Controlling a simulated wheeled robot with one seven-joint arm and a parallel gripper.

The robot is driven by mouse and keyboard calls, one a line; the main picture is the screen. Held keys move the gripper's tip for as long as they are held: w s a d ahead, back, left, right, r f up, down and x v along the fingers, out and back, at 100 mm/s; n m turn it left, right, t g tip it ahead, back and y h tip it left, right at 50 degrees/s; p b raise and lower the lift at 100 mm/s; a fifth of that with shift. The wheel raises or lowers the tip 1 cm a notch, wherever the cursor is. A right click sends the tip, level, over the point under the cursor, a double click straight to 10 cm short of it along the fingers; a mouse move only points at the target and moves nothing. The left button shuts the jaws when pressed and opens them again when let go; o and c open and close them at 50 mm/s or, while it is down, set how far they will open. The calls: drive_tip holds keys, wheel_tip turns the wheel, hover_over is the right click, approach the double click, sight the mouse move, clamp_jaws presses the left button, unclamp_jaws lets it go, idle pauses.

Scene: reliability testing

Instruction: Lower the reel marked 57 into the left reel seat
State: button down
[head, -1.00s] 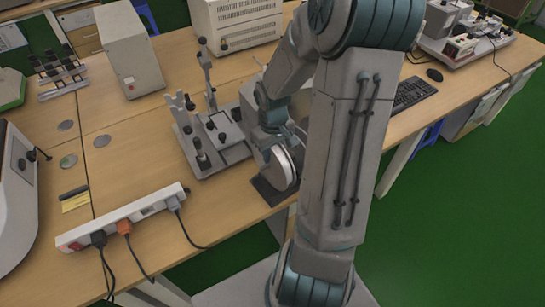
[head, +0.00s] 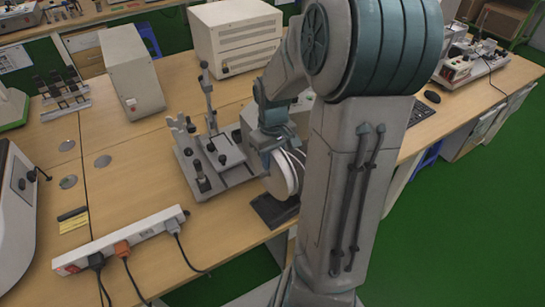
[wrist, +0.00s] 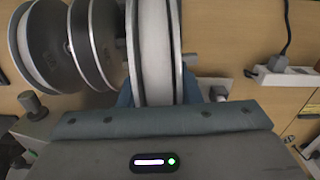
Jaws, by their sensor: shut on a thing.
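My gripper (head: 277,143) is shut on a reel (head: 287,177) with a white middle between thin grey flanges. The reel stands on edge and hangs beside the right side of the grey test fixture, above a dark pad (head: 268,212). In the wrist view the held reel (wrist: 154,50) fills the centre, between the fingers. No number can be read on it. Other grey reel flanges (wrist: 46,48) stand to its left in the wrist view, with faint unreadable marks. I cannot make out the left reel seat; my arm hides part of this area.
The grey fixture (head: 213,160) carries upright posts and dark knobs. A power strip (head: 120,240) with plugged cables lies at the front of the wooden table. A white box (head: 235,35) stands behind. Bare table lies left of the fixture.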

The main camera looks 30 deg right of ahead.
drive_tip(key=shift+f+b, duration=2)
drive_tip(key=shift+f, duration=0.7)
drive_tip(key=shift+r, duration=0.1)
